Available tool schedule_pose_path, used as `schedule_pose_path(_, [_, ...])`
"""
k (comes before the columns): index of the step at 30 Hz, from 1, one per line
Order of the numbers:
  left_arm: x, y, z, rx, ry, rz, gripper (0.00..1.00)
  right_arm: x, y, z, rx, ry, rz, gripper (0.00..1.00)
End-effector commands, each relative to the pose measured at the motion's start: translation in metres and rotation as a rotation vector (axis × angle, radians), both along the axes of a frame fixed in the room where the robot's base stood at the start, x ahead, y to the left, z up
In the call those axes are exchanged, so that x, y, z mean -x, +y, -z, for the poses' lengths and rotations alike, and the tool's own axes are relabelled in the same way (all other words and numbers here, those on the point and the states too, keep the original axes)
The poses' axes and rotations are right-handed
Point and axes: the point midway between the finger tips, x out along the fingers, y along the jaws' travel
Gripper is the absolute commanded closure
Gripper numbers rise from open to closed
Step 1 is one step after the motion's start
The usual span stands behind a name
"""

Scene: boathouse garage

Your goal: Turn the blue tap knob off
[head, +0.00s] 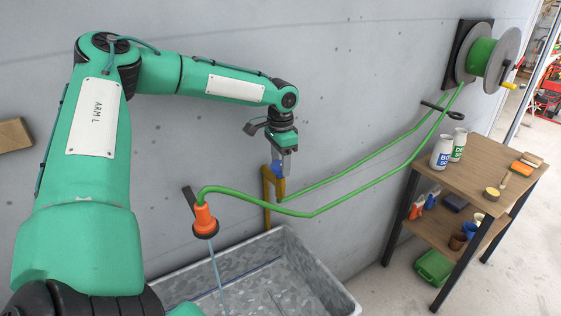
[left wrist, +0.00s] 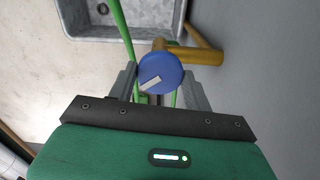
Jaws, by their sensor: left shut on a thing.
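The blue tap knob (left wrist: 160,74) is a round disc with a white mark, on top of a brass tap (left wrist: 200,54) by the wall. My left gripper (head: 281,170) comes down on it from above, fingers on both sides, shut on the knob. In the head view only a bit of the blue knob (head: 276,167) shows, the rest hidden by the fingers. The brass tap (head: 267,190) stands below it. A thin stream of water (head: 217,275) runs from the orange hose nozzle (head: 204,221) into the grey basin. My right gripper is not in view.
The grey basin (head: 335,289) stands below the tap and also shows in the left wrist view (left wrist: 92,33). A green hose (head: 330,209) runs from the tap area to a wall reel (head: 487,55). A wooden shelf table (head: 461,163) with bottles stands at the right.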

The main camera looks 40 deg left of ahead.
Motion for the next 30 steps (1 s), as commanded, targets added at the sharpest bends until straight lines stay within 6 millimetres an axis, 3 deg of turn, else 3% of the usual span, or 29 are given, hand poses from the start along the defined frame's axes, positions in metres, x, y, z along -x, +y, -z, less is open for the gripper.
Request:
schedule_pose_path(18, [0.0001, 0.0001, -0.0002, 0.000, 0.000, 0.528, 0.73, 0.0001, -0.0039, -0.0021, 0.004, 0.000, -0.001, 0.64])
schedule_pose_path(30, [-0.0001, 0.0004, -0.0002, -0.001, 0.001, 0.680, 0.73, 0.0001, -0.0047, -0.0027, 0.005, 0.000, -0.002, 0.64])
